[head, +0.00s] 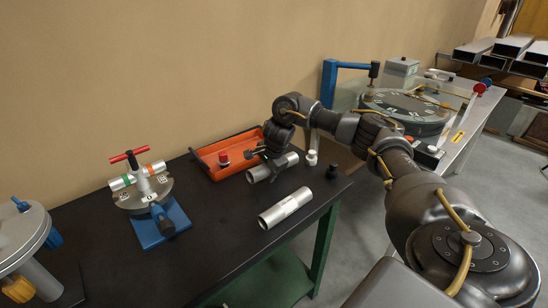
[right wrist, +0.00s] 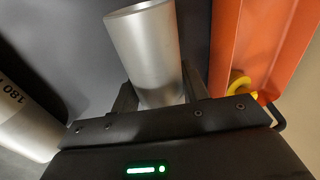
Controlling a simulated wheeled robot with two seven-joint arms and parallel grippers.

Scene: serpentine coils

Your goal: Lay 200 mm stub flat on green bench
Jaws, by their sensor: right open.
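A silver tube stub (head: 272,168) lies on the bench beside the orange tray; its length mark is not readable. My right gripper (head: 264,153) is above it, open. In the right wrist view the fingers (right wrist: 160,98) stand on both sides of this tube (right wrist: 145,45), with a gap at least on the left. A second silver stub (head: 285,208) lies flat nearer the front; a tube at the wrist view's left (right wrist: 22,120) bears a mark starting "180". The bench (head: 235,235) has a black top and green legs. My left gripper is not in view.
Small white (head: 312,158) and black (head: 331,172) pieces stand right of the stub. A clamp fixture on a blue base (head: 160,225) is at left. The bench's front middle is clear.

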